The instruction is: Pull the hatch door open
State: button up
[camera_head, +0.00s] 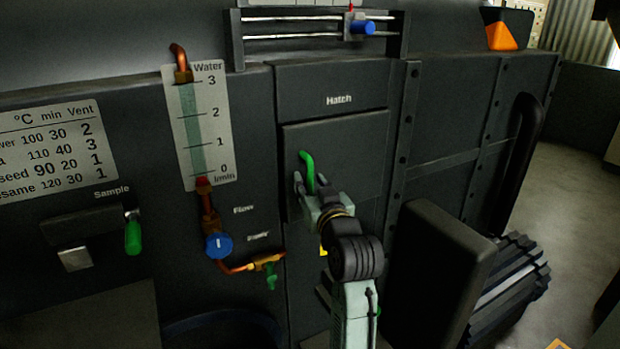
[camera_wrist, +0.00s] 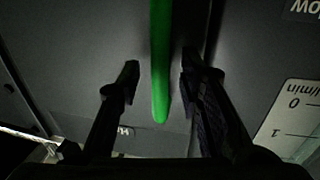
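The hatch door (camera_head: 350,135) is a dark panel under the "Hatch" label and looks flush with the machine front. Its green handle (camera_head: 307,170) is a slim curved bar near the door's left side. My gripper (camera_head: 306,186) is at the handle in the head view, with its fingers on either side of it. In the wrist view, the handle (camera_wrist: 160,70) runs down from the top between the two fingers of my gripper (camera_wrist: 160,75). A gap shows on both sides of the handle, so the fingers are open.
Left of the hatch are a water gauge (camera_head: 199,130), a blue valve knob (camera_head: 218,245) and a small green valve handle (camera_head: 271,275). A dark padded block (camera_head: 435,270) stands to the right of my arm. A sliding rail with a blue knob (camera_head: 363,27) is above.

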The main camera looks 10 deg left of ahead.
jog(key=shift+w+a, duration=0.2)
jog(key=shift+w, duration=0.3)
grip_shut()
dwell(0.6)
